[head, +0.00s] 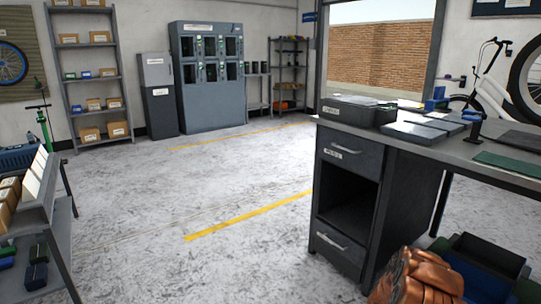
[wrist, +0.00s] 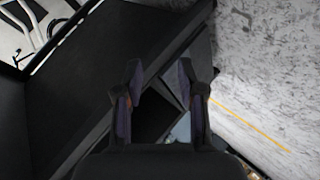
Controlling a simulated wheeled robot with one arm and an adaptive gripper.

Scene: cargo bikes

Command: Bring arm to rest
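My gripper (wrist: 159,70) shows in the wrist view, its two dark fingers spread apart. I see nothing held between the fingers. Beyond them is a dark, tilted view of panels and a black opening, probably part of the bench; I cannot tell which part. My gripper is not visible in the head view.
A grey workbench (head: 465,152) with drawers and an open cubby stands at the right. A dark bin (head: 487,262) is below it. A low rack (head: 62,215) stands at the left. Shelves and a locker cabinet (head: 210,110) line the back wall. The middle floor (head: 190,190) is clear.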

